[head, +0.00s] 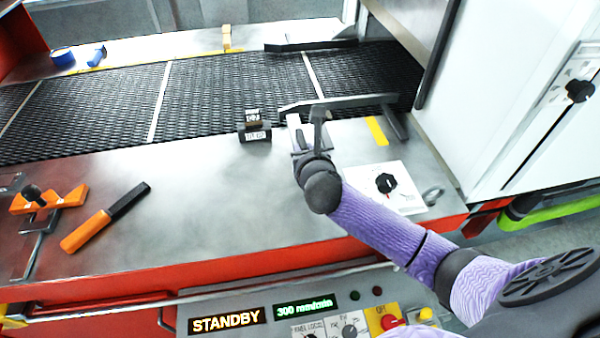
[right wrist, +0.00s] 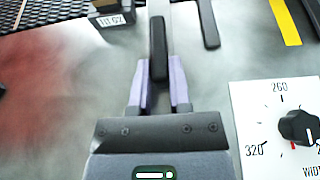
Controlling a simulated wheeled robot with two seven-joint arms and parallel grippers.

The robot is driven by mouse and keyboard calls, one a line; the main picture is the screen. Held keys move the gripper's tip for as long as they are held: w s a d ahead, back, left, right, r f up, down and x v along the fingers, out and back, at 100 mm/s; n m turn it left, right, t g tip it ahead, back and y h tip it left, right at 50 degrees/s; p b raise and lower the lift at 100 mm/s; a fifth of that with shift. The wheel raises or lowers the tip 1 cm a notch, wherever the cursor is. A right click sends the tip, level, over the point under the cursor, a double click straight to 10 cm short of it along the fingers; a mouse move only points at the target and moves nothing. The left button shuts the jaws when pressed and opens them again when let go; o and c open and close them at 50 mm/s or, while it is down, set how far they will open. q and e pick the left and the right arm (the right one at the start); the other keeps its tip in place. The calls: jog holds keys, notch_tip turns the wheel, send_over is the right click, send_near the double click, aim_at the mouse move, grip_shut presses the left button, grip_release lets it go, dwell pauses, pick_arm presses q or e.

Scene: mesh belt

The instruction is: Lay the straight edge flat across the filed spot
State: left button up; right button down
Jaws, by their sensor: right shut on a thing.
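My right gripper (head: 317,140) is over the table near the belt's front edge. In the right wrist view its two pale purple fingers (right wrist: 160,90) are shut on a dark, upright-looking handle (right wrist: 158,50), which I take to be the straight edge's. A pale grey strip shows behind this handle. In the head view the held piece (head: 318,115) stands in front of a dark guide bar (head: 365,101); I cannot tell whether they touch. The filed spot is not clearly visible. My left gripper is not in view.
A small labelled black block (head: 255,135) stands left of my right gripper. The orange-handled file (head: 85,232) lies on the front table, with an orange fixture (head: 70,197) at far left. A white dial plate (head: 405,200) is to the right. The table's middle is clear.

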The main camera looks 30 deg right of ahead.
notch_tip(320, 180, down, 6)
jog(key=b, duration=0.2)
jog(key=shift+f+b, duration=0.15)
jog(key=shift+b, duration=0.15)
jog(key=c, duration=0.6)
grip_release()
jog(key=shift+o, duration=0.2)
jog(key=shift+r, duration=0.2)
jog(key=p+v, duration=0.4)
jog(key=v, duration=0.7)
jog(key=shift+s+a, duration=0.2)
jog(key=shift+s, duration=0.3)
